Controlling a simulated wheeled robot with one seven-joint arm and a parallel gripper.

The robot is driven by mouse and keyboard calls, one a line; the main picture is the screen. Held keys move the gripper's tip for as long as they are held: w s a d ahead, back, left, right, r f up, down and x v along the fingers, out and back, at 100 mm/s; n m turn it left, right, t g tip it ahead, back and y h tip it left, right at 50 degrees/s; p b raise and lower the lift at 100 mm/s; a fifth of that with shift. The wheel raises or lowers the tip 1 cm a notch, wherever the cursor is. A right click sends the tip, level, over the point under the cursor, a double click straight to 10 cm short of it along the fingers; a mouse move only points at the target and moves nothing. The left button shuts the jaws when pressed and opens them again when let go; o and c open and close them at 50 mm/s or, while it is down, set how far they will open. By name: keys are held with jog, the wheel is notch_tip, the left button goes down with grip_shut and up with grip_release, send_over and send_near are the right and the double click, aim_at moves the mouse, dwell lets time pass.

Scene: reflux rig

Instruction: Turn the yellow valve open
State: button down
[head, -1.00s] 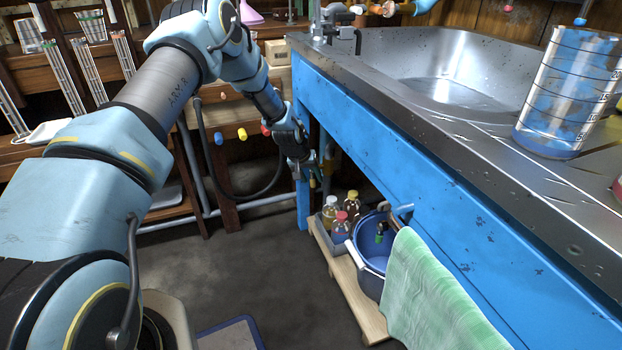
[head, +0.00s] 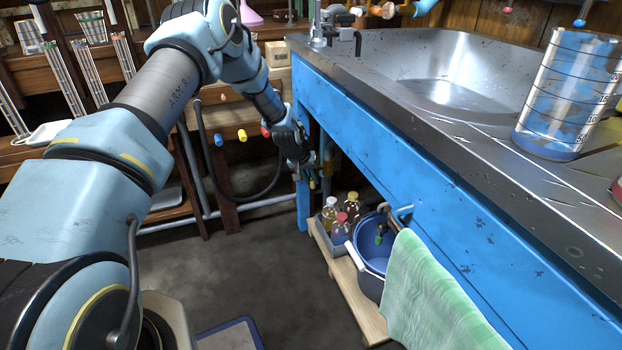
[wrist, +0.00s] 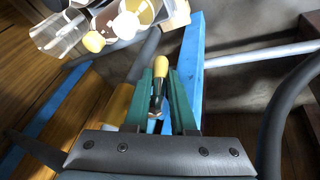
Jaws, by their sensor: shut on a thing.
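The yellow valve's handle (wrist: 160,74) has a yellow grip on a metal stem and stands between my gripper's teal fingers in the wrist view. My gripper (wrist: 160,88) is shut on this handle. In the head view my gripper (head: 312,180) is low beside the blue bench leg, under the sink bench. There the handle is small and mostly hidden by the fingers, so its exact angle cannot be told.
The blue sink bench (head: 420,150) overhangs to the right of my gripper. A low wooden shelf (head: 345,285) below carries bottles (head: 341,219) and a blue bucket (head: 371,255). A green towel (head: 430,295) hangs at the front. The floor (head: 240,270) to the left is open.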

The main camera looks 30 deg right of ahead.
jog(key=shift+s, duration=0.1)
jog(key=shift+f+t, duration=0.25)
jog(key=shift+t, duration=0.85)
jog(key=shift+w+m+t+h, duration=0.3)
jog(key=shift+w+t, duration=0.1)
jog(key=shift+t, duration=0.2)
jog(key=c, duration=0.8)
grip_release()
jog(key=shift+o, duration=0.2)
